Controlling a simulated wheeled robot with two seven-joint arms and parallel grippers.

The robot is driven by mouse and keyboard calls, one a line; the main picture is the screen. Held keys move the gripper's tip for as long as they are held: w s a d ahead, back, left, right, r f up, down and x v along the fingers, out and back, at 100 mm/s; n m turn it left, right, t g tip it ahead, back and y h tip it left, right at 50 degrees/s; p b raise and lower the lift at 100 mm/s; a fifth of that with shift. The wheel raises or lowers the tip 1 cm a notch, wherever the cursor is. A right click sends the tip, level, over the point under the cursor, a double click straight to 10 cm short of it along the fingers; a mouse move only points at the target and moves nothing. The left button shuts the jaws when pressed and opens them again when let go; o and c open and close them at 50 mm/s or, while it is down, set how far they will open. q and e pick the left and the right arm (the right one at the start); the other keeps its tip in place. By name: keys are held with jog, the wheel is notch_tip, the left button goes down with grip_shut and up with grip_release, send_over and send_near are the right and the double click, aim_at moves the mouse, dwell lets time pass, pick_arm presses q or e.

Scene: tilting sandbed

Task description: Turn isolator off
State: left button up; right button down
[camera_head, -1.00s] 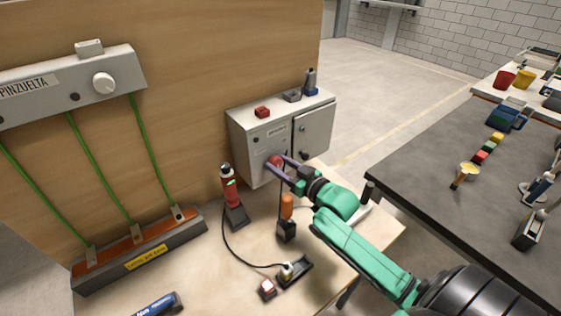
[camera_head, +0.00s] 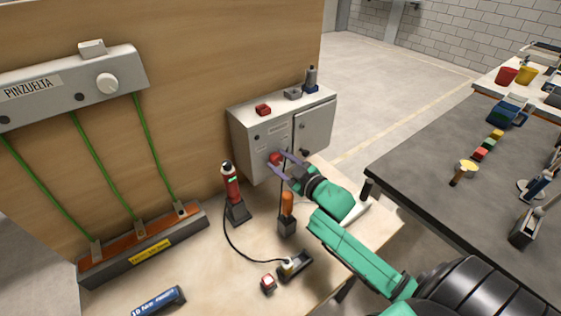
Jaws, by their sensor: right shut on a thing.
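The isolator looks to be the red rotary handle (camera_head: 275,158) on the front of a grey cabinet (camera_head: 247,141) at the back of the bench. My right gripper (camera_head: 278,160) reaches the cabinet front from the lower right, its two purple fingers on either side of the red handle and shut on it. The fingers hide part of the handle, so its exact angle is hard to read. My left gripper is not in view.
A red tester (camera_head: 231,184) in a stand, an orange-handled tool (camera_head: 287,204) in a holder and a small red-and-white block (camera_head: 268,284) stand on the wooden bench (camera_head: 225,265). A cable crosses the bench top. A dark table (camera_head: 430,170) stands to the right.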

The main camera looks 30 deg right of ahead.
jog(key=shift+c, duration=1.4)
grip_release()
jog(key=b+v, duration=0.2)
jog(key=v, duration=1.2)
jog(key=shift+s, duration=0.25)
jog(key=shift+d, duration=0.15)
